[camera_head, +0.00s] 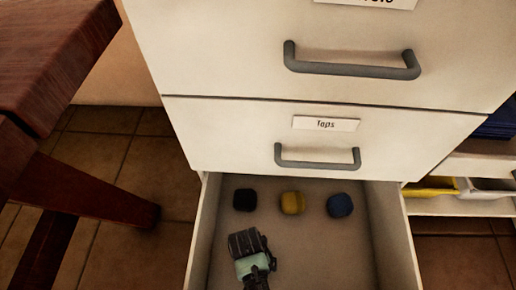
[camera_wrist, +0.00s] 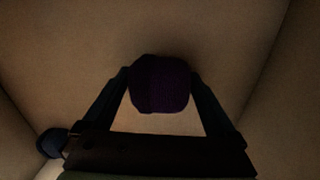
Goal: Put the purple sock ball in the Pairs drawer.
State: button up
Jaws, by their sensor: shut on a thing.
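The purple sock ball (camera_wrist: 160,92) is between the two fingers of my gripper (camera_wrist: 159,76) in the wrist view, and the gripper is shut on it. In the head view my gripper (camera_head: 252,264) is over the open drawer (camera_head: 335,255), near its left side, and hides the sock ball. The drawer's front and label are out of view, so I cannot read its name. Whether the ball touches the drawer's floor I cannot tell.
A black ball (camera_head: 245,200), a yellow ball (camera_head: 292,203) and a blue ball (camera_head: 339,205) lie in a row at the drawer's back. The shut Taps drawer (camera_head: 230,135) is above. A wooden table (camera_head: 60,50) stands left.

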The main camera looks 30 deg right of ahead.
jog(key=shift+f, duration=0.35)
jog(key=shift+f, duration=0.15)
jog(key=o, duration=1)
notch_tip(320, 180, up, 12)
jog(key=a+p, duration=0.1)
jog(key=p, duration=0.7)
jog(key=shift+w, duration=0.4)
jog(key=shift+r, duration=0.2)
